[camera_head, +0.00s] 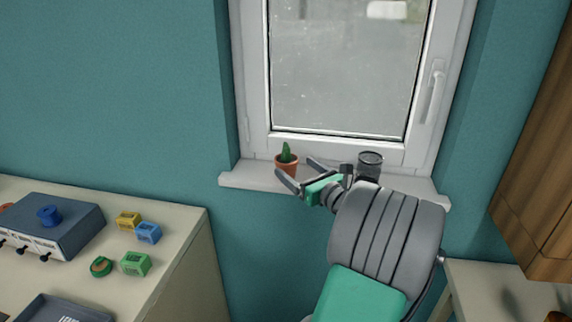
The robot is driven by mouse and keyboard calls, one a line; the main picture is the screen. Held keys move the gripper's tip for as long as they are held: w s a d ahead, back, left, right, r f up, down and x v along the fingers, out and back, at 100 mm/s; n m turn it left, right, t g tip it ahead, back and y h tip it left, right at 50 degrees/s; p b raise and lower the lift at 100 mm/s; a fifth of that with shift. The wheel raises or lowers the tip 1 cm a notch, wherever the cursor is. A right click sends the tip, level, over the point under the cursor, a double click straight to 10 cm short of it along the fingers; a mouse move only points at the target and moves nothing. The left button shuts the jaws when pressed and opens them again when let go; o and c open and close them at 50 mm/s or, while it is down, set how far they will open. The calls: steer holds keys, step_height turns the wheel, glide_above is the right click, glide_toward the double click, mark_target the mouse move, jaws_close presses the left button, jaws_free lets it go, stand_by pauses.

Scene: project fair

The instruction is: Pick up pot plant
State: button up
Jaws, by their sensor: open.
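The pot plant (286,160) is a small green cactus in a terracotta pot. It stands upright on the white window sill (241,175), left of the sill's middle. My gripper (299,175) is open just to the right of and in front of the pot. One finger shows in front of the pot's lower right and the other to the right of the pot. I cannot tell whether a finger touches it. The pot's lower right part is partly hidden by the finger.
A dark grey can (370,160) stands on the sill right of the pot, close behind my arm. The closed window (345,65) rises behind. A table at left (185,225) holds a blue-grey box (75,222) and several small coloured blocks. A wooden cabinet (540,170) hangs at right.

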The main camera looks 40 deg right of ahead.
mark_target(294, 167)
steer(key=w, duration=0.4)
steer(key=shift+s, duration=0.1)
steer(key=c, duration=1.6)
